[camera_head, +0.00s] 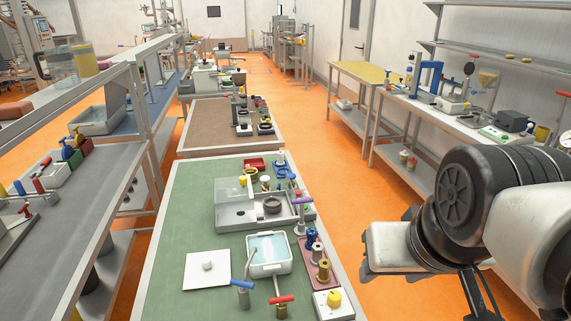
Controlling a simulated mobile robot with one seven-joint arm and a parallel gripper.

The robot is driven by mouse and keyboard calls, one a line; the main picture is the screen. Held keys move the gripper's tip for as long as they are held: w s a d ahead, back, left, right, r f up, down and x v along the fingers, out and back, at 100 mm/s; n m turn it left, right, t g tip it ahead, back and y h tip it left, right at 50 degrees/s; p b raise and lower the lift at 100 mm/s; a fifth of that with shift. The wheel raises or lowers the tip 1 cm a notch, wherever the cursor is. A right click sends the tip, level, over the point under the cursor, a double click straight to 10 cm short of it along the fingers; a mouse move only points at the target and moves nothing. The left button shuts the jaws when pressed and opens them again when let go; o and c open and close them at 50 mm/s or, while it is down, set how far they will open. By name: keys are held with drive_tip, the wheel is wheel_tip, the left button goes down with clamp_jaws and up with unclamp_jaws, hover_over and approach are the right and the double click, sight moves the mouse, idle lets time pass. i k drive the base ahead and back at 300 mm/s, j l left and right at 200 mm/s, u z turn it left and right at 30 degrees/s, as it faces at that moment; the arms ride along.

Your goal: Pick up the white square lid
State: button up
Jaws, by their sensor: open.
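The white square lid (198,278) lies flat on the green-topped table (178,240), near its front left, with a small round knob on top. A white square container (268,268) with a pale blue inside stands open just right of the lid. My gripper (474,294) is at the lower right, partly cut off by the frame's bottom edge and partly hidden by my arm. Its dark fingers are open. It is well to the right of the lid, off the table in the picture, and touches nothing that I can see.
Blue-handled (242,286) and red-handled (282,304) fittings stand in front of the container. A red tray (304,258) with spools and a white box with a yellow knob (333,299) are to the right. A grey tray (232,221) stands behind. The table left of the lid is clear.

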sight(207, 269)
drive_tip(key=j+u, duration=0.2)
drive_tip(key=j, duration=0.45)
drive_tip(key=i+j+u, duration=0.1)
drive_tip(key=j+u, duration=0.15)
drive_tip(key=j, duration=0.4)
